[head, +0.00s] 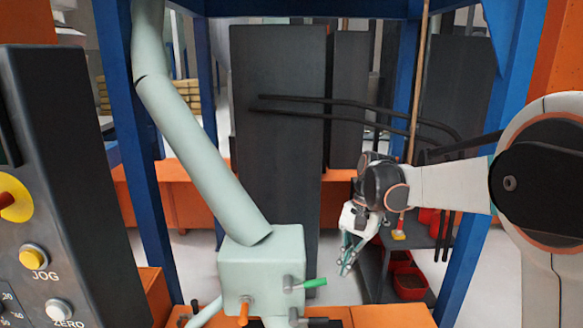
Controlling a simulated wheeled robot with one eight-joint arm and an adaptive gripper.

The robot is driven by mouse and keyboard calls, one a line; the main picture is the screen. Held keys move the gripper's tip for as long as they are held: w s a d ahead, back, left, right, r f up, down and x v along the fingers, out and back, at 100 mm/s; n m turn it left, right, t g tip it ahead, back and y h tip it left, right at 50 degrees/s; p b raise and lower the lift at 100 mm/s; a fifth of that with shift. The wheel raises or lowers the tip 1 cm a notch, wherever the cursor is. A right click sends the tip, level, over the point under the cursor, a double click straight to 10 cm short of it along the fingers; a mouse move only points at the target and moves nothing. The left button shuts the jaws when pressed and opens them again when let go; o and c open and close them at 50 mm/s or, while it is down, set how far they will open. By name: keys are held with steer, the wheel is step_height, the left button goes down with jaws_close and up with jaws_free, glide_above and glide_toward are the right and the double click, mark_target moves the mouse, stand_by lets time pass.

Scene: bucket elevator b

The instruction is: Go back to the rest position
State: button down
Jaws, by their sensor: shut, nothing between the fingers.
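My gripper (346,262) hangs from my arm right of the middle of the head view. Its teal fingers point down and slightly left, shut with nothing between them. It is in free air, to the right of a pale green box (262,268) with a green-handled lever (313,283) and an orange-handled lever (244,312). It appears apart from both levers. My arm reaches in from the right edge, with its white links nearly level.
A dark control panel (75,190) with a yellow JOG button (32,257) fills the left. Blue posts (140,170) frame dark cabinets (277,130). A pale green pipe (200,150) slopes into the box. Red bins (409,283) stand low behind my gripper, by a dark shelf.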

steer(key=s+d+r+n+t+h, duration=0.1)
steer(key=s+r+n+t, duration=0.15)
steer(key=s, duration=0.35)
steer(key=s+d+r+n+t, duration=0.1)
steer(key=s+d+r+t, duration=0.1)
steer(key=s+r, duration=0.3)
steer(key=s+d+f+n+t+h, duration=0.1)
steer(key=s+f+t, duration=0.1)
steer(key=s, duration=0.4)
steer(key=s+d+f+n+t, duration=0.2)
steer(key=s+t, duration=0.1)
steer(key=s, duration=0.3)
steer(key=shift+s+h, duration=0.35)
steer(key=shift+h, duration=0.05)
steer(key=shift+d, duration=0.1)
stand_by(1.9)
